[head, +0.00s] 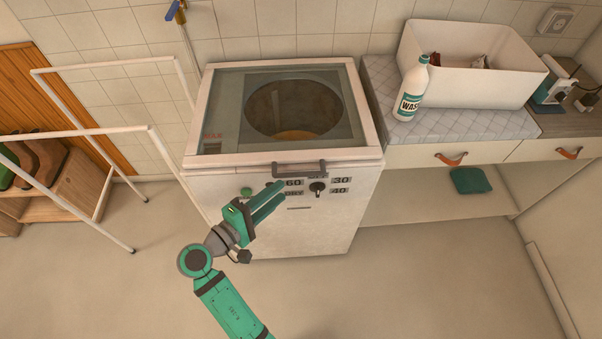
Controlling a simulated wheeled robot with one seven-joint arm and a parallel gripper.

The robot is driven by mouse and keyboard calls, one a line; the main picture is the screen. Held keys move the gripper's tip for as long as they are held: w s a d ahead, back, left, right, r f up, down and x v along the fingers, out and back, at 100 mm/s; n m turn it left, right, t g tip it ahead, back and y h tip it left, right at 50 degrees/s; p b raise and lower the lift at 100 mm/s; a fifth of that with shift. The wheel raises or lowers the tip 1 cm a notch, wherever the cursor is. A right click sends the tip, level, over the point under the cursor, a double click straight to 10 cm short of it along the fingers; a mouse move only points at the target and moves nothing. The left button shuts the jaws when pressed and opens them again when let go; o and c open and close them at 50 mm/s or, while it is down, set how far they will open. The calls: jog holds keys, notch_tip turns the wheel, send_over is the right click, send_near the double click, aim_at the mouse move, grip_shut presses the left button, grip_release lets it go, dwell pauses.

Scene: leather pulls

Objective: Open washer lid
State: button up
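The top-loading white washer (335,225) stands against the tiled wall. Its lid (230,160) has a pale frame and a glass pane, and lies flat and shut on top. The round drum opening shows through the glass. A dark bar handle (299,169) sits at the middle of the lid's front edge. My gripper (281,191), with green fingers, is in front of the washer's control panel, just below and left of the handle and apart from it. It holds nothing that I can see. The fingers look close together, but their gap is unclear.
A white drying rack (140,130) stands close on the left. At right, a counter carries a detergent bottle (413,90) and a white bin (490,85). The floor in front is clear.

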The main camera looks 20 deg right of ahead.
aim_at(301, 173)
jog(key=x, duration=1)
jog(key=shift+w+d, duration=0.2)
jog(key=shift+d, duration=0.05)
grip_shut()
